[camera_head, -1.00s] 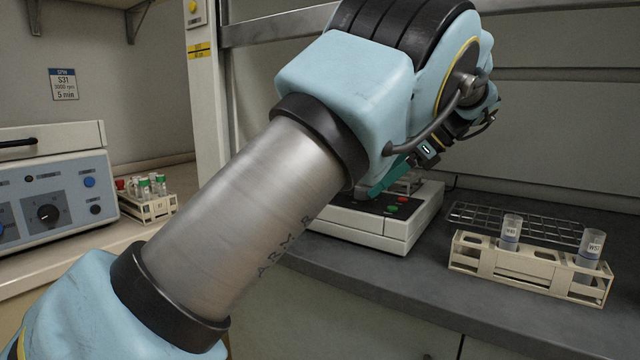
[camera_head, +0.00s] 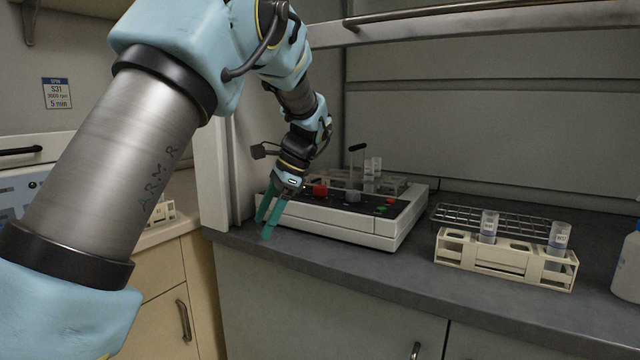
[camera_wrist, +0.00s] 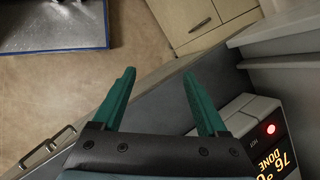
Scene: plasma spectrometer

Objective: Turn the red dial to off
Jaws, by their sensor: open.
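The red dial (camera_head: 320,188) is a small red knob on the dark top panel of the white instrument (camera_head: 345,232), near its left end. My gripper (camera_head: 263,228) is open, its two teal fingers pointing down at the instrument's front left corner. It is to the left of the red dial and apart from it. In the wrist view the open fingers (camera_wrist: 156,78) have nothing between them. The instrument (camera_wrist: 262,110) shows there at the right, with a display reading "76 DONE" and a glowing red light. I cannot make out the dial's setting.
A grey knob (camera_head: 353,195) and green and red buttons sit right of the dial. A tube rack (camera_head: 500,262) with two labelled tubes and a wire rack (camera_head: 497,222) stand further right. A white post (camera_head: 212,180) rises just left of my gripper. The counter's front strip is clear.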

